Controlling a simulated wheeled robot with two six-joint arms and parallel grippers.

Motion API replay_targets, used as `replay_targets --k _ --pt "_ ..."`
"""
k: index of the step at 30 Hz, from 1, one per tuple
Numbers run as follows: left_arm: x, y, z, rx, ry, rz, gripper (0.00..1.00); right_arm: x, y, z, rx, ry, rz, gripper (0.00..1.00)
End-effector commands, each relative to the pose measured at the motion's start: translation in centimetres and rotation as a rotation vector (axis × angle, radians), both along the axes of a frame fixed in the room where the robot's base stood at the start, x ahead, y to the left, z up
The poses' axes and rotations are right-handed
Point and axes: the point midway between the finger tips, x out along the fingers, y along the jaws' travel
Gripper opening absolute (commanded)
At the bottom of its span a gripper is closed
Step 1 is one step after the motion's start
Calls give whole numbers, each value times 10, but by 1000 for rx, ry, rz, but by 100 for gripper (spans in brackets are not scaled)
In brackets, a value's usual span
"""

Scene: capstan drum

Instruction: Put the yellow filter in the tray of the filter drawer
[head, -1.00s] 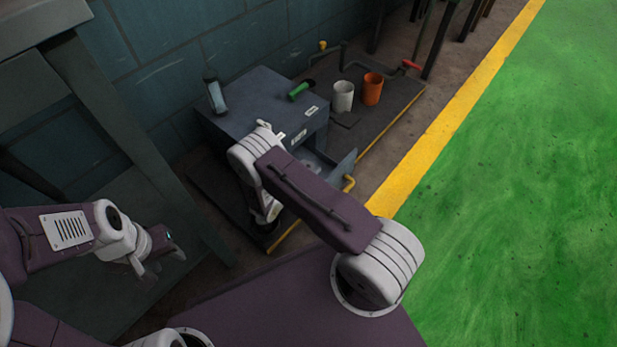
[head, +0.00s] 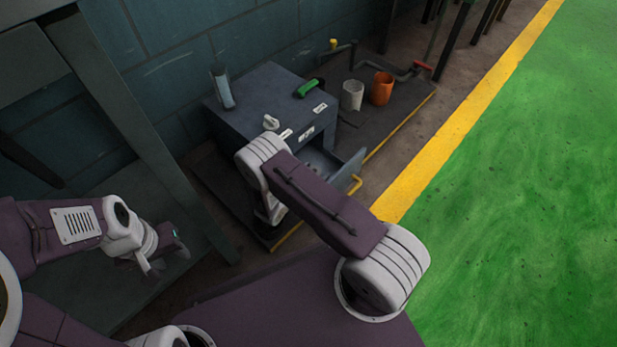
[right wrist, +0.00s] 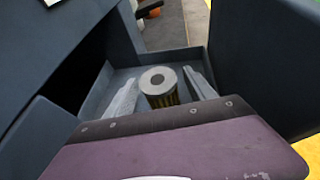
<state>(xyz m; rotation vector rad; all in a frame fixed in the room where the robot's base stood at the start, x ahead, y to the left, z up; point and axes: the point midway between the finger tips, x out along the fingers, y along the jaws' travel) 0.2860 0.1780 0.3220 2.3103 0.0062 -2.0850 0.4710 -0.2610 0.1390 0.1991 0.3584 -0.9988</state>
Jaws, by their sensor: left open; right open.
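The yellow filter (right wrist: 158,88) shows in the right wrist view as an upright cylinder with a grey, holed cap and yellowish pleated side. It is within the open filter drawer (right wrist: 115,82); its foot is hidden, so I cannot tell whether it touches the tray floor. My right gripper (right wrist: 161,84) is open, one finger on each side of the filter with visible gaps. In the head view the drawer (head: 350,168) stands pulled out of the dark cabinet (head: 262,95), and my right arm hides the right gripper. My left gripper (head: 167,258) is open and empty at the left.
A grey-white cup (head: 352,95) and an orange cup (head: 381,88) stand behind the drawer. A dark table frame (head: 130,110) is at left; green floor (head: 530,200) lies clear at right.

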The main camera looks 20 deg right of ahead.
Motion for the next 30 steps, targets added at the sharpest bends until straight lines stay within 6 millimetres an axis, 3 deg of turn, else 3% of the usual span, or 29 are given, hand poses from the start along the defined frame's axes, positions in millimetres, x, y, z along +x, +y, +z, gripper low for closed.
replay_targets --k 6,12,18,30 --pt "0 0 44 0 -1 0 42 -22 38 28 -1 1 8 64" --pt "0 0 70 0 -1 0 42 -44 73 43 0 0 8 64" --pt "0 0 78 0 -1 0 42 -56 90 46 0 0 2 64" --pt "0 0 77 0 -1 0 42 -57 91 45 0 0 1 64"
